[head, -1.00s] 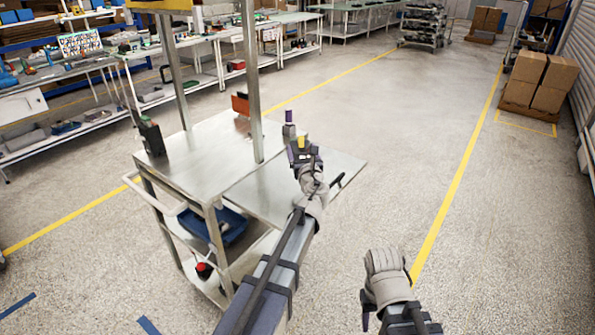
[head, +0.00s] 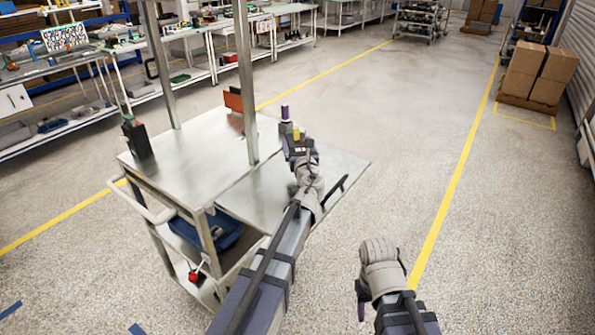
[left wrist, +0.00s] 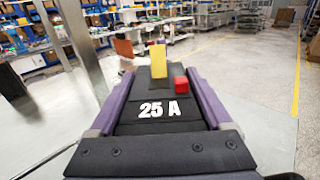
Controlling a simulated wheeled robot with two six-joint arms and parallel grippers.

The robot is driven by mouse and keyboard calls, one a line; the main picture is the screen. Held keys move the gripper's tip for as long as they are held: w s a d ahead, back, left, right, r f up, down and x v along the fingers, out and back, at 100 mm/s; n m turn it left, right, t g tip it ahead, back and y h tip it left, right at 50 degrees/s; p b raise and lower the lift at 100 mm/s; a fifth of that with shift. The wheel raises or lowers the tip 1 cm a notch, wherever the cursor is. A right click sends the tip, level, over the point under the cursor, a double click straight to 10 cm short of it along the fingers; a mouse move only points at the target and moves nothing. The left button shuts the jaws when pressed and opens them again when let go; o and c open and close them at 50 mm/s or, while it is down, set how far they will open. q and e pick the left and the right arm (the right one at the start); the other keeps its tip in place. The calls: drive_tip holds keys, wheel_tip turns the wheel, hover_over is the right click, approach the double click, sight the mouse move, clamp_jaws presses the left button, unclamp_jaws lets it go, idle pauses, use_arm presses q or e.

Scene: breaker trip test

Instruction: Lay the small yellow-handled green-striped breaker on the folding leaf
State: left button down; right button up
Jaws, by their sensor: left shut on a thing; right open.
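My left gripper (head: 292,143) is shut on a dark breaker with a yellow handle (head: 297,133). In the left wrist view the breaker (left wrist: 150,127) lies between the purple fingers, with "25 A" in white, the yellow handle upright and a red button beside it. I cannot make out a green stripe. The folding leaf (head: 265,195) is a flat metal panel on the right side of the cart, with a black handle near its right edge. The gripper shows over the leaf's far part; its height above it is unclear. My right gripper (head: 362,298) is open and low, right of the cart.
The cart top (head: 190,150) carries a black device (head: 137,137) at its left and an orange-red bin (head: 233,101) at the back. Two metal posts rise from it. A blue tray (head: 222,236) sits below. The floor right of the cart is clear.

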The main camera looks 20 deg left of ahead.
use_arm(q)
drive_tip(key=shift+f+b, duration=3.2)
drive_tip(key=shift+f, duration=0.55)
drive_tip(key=shift+f, duration=0.15)
unclamp_jaws()
drive_tip(key=shift+s, duration=0.1)
drive_tip(key=shift+r, duration=0.25)
drive_tip(key=v, duration=1.2)
